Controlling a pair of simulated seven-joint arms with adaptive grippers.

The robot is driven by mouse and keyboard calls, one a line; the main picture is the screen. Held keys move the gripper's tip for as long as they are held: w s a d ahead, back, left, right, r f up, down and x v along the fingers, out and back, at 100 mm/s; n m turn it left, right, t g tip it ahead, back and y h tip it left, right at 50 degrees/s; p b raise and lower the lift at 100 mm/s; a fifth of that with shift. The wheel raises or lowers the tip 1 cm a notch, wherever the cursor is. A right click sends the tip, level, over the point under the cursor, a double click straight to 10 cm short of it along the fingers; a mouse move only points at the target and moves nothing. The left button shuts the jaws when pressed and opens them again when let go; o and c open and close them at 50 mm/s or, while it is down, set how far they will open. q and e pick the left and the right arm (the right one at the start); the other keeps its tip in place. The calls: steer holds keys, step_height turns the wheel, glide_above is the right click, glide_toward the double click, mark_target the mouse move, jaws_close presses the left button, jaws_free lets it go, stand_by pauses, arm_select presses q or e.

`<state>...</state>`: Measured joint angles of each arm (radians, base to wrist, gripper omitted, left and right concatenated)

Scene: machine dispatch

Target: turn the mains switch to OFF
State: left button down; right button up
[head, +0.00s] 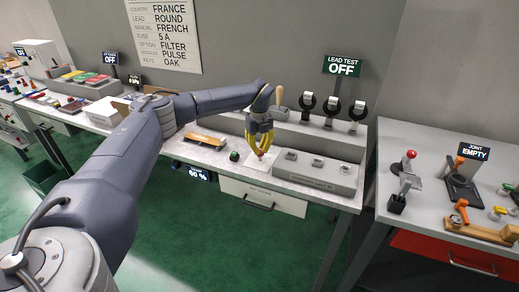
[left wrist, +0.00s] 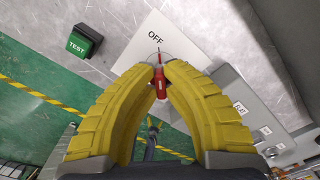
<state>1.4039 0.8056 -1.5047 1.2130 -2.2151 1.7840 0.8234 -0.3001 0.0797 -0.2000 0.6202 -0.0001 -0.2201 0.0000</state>
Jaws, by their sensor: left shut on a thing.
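The mains switch shows as a small red handle (left wrist: 160,82) on a white plate (left wrist: 135,60) in the left wrist view. The word OFF is printed on the plate above the handle, with a short dark mark between them. The handle's upper end lies toward that mark. My left gripper (left wrist: 161,70) has its yellow fingers closed around the handle, which hide its sides. In the head view my left gripper (head: 260,150) points down at the bench, with a bit of red at its fingertips. The switch is mostly hidden there. My right gripper is not in view.
A green TEST button (left wrist: 82,41) is beside the plate. A grey block with several sockets (head: 318,172) stands close to the gripper's right. A LEAD TEST sign (head: 342,66) reads OFF at the back. A side bench (head: 425,207) stands at the right.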

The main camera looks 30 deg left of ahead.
mark_target(260, 149)
arm_select(q)
steer(key=c, duration=1.5)
jaws_free()
steer(key=shift+r, duration=0.1)
step_height(260, 149, up, 12)
steer(key=shift+f, duration=0.1)
